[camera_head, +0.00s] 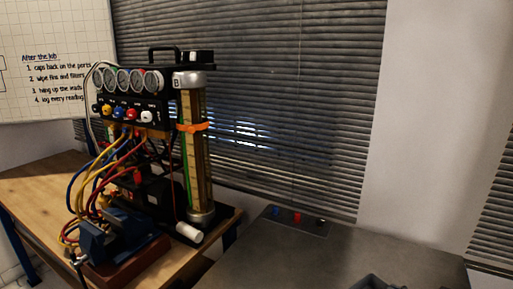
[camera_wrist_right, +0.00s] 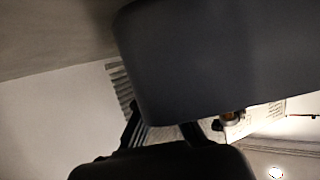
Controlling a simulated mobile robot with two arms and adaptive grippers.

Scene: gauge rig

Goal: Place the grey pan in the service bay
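I cannot make out a grey pan in either view. A dark grey object (camera_head: 375,283) is cut off at the bottom edge of the head view, and I cannot tell what it is. No marked service bay can be made out. In the right wrist view, large dark rounded shapes fill much of the picture, with thin black parts of my right gripper (camera_wrist_right: 165,133) between them. Its fingertips are not clear, so I cannot tell whether it is open or holds anything. My left gripper is not in view.
A gauge rig (camera_head: 130,110) with hoses, a glass column (camera_head: 195,150) and a blue vise (camera_head: 118,243) stand on a wooden bench (camera_head: 35,190). A grey worktop (camera_head: 300,262) at right looks mostly clear, with a plate of coloured caps (camera_head: 297,219) at its back edge.

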